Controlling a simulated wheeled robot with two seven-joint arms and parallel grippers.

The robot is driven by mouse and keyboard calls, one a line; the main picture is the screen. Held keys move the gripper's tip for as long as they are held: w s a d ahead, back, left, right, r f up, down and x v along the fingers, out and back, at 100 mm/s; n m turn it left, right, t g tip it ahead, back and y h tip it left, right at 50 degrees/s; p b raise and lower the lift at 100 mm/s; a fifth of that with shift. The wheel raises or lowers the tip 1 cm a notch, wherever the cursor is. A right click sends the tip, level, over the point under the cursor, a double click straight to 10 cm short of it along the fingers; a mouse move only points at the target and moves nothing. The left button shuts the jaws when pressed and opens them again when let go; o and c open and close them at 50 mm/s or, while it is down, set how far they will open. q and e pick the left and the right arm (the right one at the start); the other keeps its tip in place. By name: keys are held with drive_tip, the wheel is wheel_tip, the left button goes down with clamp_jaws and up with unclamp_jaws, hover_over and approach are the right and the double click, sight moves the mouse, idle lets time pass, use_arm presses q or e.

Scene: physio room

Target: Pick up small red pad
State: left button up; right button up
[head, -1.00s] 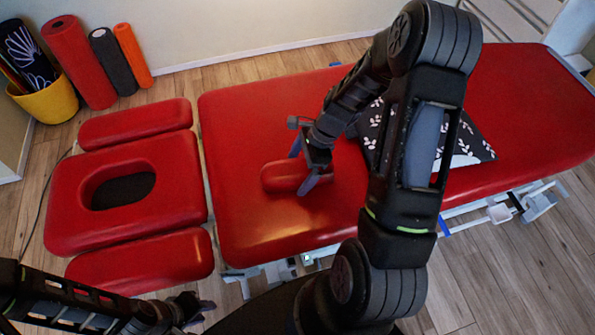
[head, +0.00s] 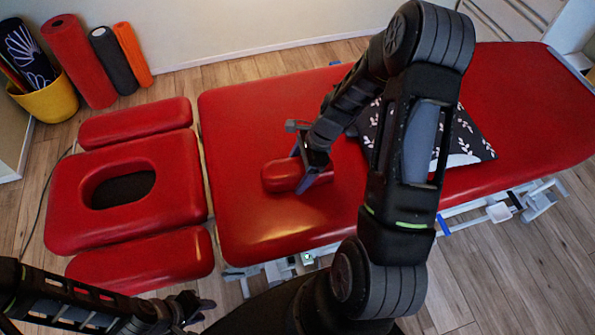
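The small red pad (head: 279,176) is a rounded red block on the red treatment table, near the end beside the headrest. My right gripper (head: 302,170) reaches down over it from the right, with one finger on its far side and one on its near side. The fingers appear closed against the pad's sides. Part of the pad is hidden behind the fingers. Whether it touches the table I cannot tell. My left gripper (head: 203,305) is low at the lower left, away from the pad, and its opening is not clear.
The red treatment table (head: 240,120) has bare room left of the pad. A dark leaf-patterned pillow (head: 470,145) lies partly behind my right arm. The headrest section (head: 65,210) with its oval hole is at left. A yellow bin (head: 50,102) and rolls stand by the wall.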

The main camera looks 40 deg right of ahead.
sight(295, 166)
drive_tip(key=c, duration=1.1)
drive_tip(key=shift+r, duration=0.1)
drive_tip(key=shift+c, duration=0.2)
wheel_tip(295, 166, up, 10)
drive_tip(key=shift+f, duration=0.1)
drive_tip(key=shift+w+a+n, duration=0.25)
drive_tip(key=shift+a+n, duration=0.05)
drive_tip(key=w+a+r+n+g, duration=0.4)
drive_tip(key=w+a+r+n, duration=0.1)
drive_tip(key=a+n, duration=0.6)
drive_tip(key=shift+w+a+r+n+g, duration=0.2)
drive_tip(key=shift+a+r+n+g, duration=0.15)
drive_tip(key=shift+r, duration=0.35)
